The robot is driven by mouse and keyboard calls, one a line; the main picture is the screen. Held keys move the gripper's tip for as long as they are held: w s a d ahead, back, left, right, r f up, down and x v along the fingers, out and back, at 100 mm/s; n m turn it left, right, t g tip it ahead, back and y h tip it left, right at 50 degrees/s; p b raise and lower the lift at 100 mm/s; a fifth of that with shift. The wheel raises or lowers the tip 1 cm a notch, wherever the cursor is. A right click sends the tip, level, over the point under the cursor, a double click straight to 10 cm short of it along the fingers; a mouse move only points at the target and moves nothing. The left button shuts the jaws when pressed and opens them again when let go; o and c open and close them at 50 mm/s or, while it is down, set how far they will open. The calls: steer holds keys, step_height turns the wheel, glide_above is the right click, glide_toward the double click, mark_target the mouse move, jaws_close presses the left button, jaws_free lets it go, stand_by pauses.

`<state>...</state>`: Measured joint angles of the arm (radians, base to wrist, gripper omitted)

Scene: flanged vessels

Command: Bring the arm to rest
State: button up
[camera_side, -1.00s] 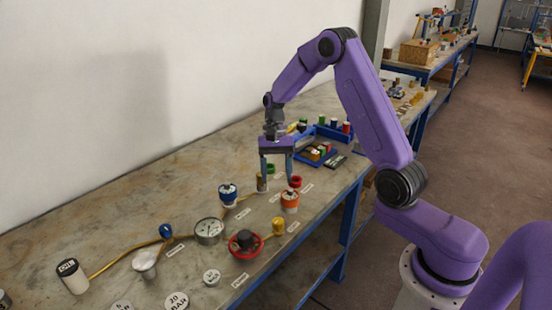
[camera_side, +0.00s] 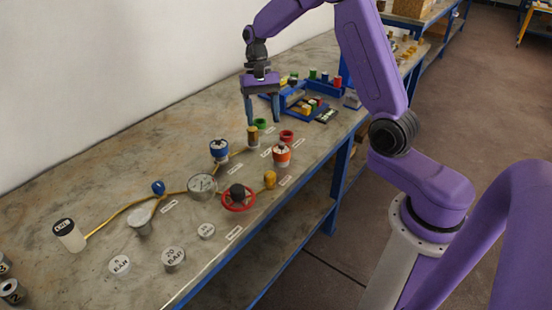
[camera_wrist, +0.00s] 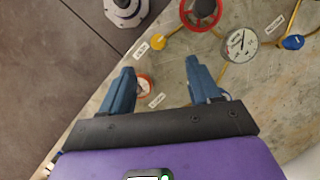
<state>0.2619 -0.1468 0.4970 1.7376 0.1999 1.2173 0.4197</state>
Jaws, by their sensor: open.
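My gripper (camera_side: 263,122) hangs above the bench (camera_side: 110,180) in the side view, fingers pointing down, apart and empty. A short brass-coloured cylinder (camera_side: 253,138) stands below the fingertips, which look clear of it. In the wrist view, my two blue fingers (camera_wrist: 158,66) are wide apart with nothing gripped. An orange-rimmed round part (camera_wrist: 145,86) shows between them, partly hidden by the left finger.
A gauge (camera_side: 202,186), a red ring with a dark knob (camera_side: 238,196), a yellow part (camera_side: 270,179) and a blue knob (camera_side: 158,187) stand on the bench among yellow lines. Blue trays (camera_side: 297,102) lie behind the gripper. The bench's left rear is clear.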

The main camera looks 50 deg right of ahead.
steer(key=s+a+r+n+h, duration=0.2)
steer(key=s+a+r+n, duration=0.1)
steer(key=s+a+n, duration=0.25)
steer(key=s+a+n+t, duration=0.3)
steer(key=s+n, duration=1.1)
steer(key=s, duration=1)
steer(key=shift+s+a+r, duration=0.2)
steer(key=shift+s+r, duration=0.05)
steer(key=shift+r, duration=0.2)
